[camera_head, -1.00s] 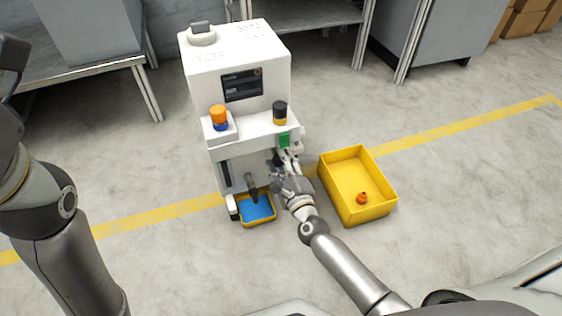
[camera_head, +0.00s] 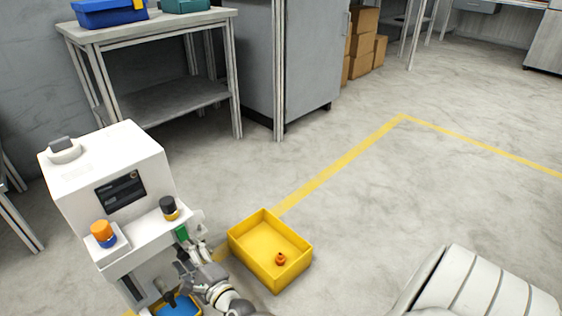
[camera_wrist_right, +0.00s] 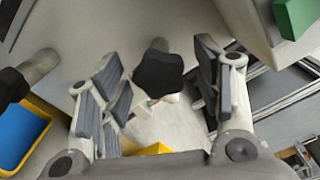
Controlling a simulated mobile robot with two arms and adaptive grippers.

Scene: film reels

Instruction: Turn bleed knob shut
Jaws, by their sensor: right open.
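A white machine (camera_head: 105,185) stands at the lower left of the head view. In the right wrist view a black lobed knob (camera_wrist_right: 158,72) on a grey stem sticks out from the machine. My right gripper (camera_wrist_right: 162,88) is open, with one finger on each side of this knob; I cannot tell whether either finger touches it. In the head view my right gripper (camera_head: 194,264) is at the machine's front right side, and this knob cannot be made out there. A second black knob (camera_wrist_right: 12,88) shows at the wrist view's left edge. My left gripper is not in view.
A yellow bin (camera_head: 270,272) with a small orange part (camera_head: 280,258) stands right of the machine. A tray with a blue inside (camera_head: 180,308) is below the machine's front. A metal table (camera_head: 150,30) stands behind. The floor to the right is largely clear.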

